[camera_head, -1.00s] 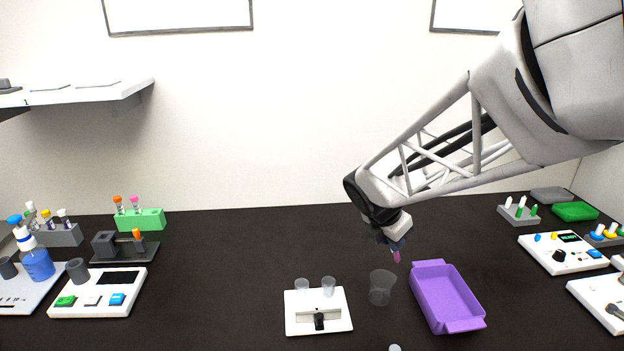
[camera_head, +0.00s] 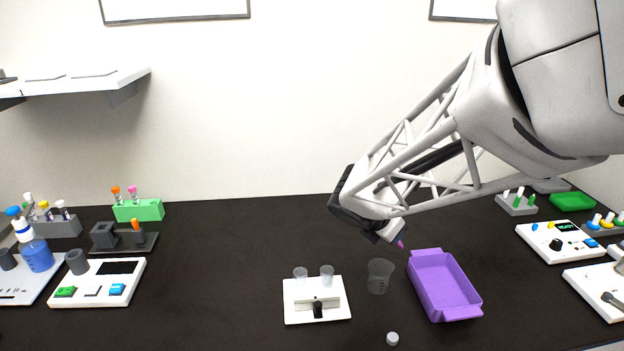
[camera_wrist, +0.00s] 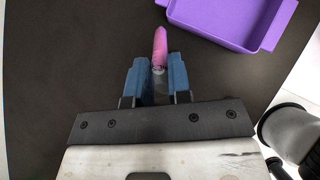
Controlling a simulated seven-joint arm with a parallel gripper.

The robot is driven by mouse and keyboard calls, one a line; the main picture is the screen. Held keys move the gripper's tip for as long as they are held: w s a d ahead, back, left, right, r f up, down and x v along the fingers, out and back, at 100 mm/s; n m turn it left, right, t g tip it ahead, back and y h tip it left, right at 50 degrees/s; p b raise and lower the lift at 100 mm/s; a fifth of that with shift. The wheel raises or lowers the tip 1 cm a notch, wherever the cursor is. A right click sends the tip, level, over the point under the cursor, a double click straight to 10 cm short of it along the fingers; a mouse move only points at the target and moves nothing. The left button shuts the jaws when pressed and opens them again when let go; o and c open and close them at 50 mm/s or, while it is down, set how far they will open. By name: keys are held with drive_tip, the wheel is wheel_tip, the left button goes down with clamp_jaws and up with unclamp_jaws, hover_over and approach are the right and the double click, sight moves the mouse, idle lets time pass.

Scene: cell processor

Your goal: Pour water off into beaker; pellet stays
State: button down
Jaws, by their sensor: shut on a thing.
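A clear part of the tube shows between the fingers; the pellet cannot be made out. In the head view, my gripper (camera_head: 394,238) is above the black bench, and the tube's purple-pink tip (camera_head: 401,244) points down and right. The rest of the tube is hidden there. The clear beaker (camera_head: 379,277) stands upright on the bench, below and slightly left of the tube tip, apart from it.
A purple tray (camera_head: 443,287) lies right of the beaker. A white device (camera_head: 317,302) with two clear cups stands to its left. A small grey cap (camera_head: 392,339) lies in front. More racks and white devices line both sides. The bench centre-left is clear.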

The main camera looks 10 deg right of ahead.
sight(379, 277)
drive_tip(key=shift+f, duration=0.15)
idle(0.4)
drive_tip(key=shift+f+t+h, duration=0.3)
drive_tip(key=shift+f+h, duration=0.2)
drive_tip(key=shift+f, duration=0.85)
drive_tip(key=shift+f+t+h, duration=0.3)
drive_tip(key=shift+f+h, duration=0.2)
drive_tip(key=shift+f, duration=0.8)
drive_tip(key=shift+f, duration=0.1)
drive_tip(key=shift+f+t+h, duration=0.15)
drive_tip(key=shift+t+h, duration=0.15)
drive_tip(key=shift+h, duration=0.2)
drive_tip(key=shift+f+t+h, duration=0.2)
drive_tip(key=shift+t+h, duration=0.1)
drive_tip(key=shift+h, duration=0.3)
drive_tip(key=shift+f, duration=0.1)
